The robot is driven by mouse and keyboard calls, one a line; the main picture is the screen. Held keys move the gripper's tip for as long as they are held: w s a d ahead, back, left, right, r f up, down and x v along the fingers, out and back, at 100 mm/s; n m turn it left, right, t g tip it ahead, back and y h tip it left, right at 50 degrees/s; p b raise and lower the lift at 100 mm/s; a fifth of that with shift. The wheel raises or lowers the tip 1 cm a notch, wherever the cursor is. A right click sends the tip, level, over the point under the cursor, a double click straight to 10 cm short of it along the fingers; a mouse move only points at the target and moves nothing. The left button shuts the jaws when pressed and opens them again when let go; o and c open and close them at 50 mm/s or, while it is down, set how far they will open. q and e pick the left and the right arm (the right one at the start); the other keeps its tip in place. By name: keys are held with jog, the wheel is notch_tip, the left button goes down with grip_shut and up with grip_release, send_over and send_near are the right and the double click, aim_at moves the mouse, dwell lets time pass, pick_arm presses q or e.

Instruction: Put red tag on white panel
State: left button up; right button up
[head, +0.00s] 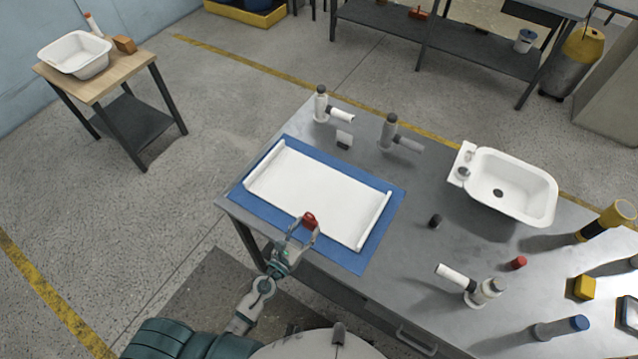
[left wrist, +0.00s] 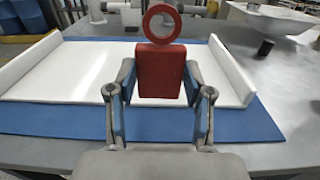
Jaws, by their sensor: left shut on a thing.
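The white panel (head: 310,190) lies on a blue mat (head: 348,262) on the grey table, with a raised lip at its left and right ends. It also fills the middle of the left wrist view (left wrist: 80,75). My left gripper (head: 306,229) is at the panel's front edge. It is shut on the red tag (head: 309,220), a block with a ring on top, which stands upright between the fingers in the left wrist view (left wrist: 161,75). I cannot tell whether the tag touches the panel. My right gripper is not in view.
A white basin (head: 512,188) is at the right. A dark cylinder (head: 434,221) and a red cylinder (head: 518,263) stand right of the mat.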

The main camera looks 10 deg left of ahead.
pick_arm(q)
jog(key=w+a, duration=0.1)
jog(key=w, duration=0.2)
jog(key=w+a+b, duration=0.1)
jog(key=w, duration=0.3)
jog(key=w+a+f, duration=0.1)
jog(key=w, duration=0.2)
jog(key=shift+w+a+f, duration=0.1)
jog(key=shift+w+a, duration=0.2)
jog(key=shift+a, duration=0.1)
jog(key=w, duration=0.1)
jog(key=w+a+b, duration=0.1)
jog(key=w, duration=0.2)
jog(key=shift+a+f, duration=0.2)
jog(key=shift+a, duration=0.05)
jog(key=shift+w, duration=0.15)
notch_tip(320, 180, down, 3)
jog(key=b, duration=0.3)
jog(key=shift+f, duration=0.2)
jog(key=o, duration=1)
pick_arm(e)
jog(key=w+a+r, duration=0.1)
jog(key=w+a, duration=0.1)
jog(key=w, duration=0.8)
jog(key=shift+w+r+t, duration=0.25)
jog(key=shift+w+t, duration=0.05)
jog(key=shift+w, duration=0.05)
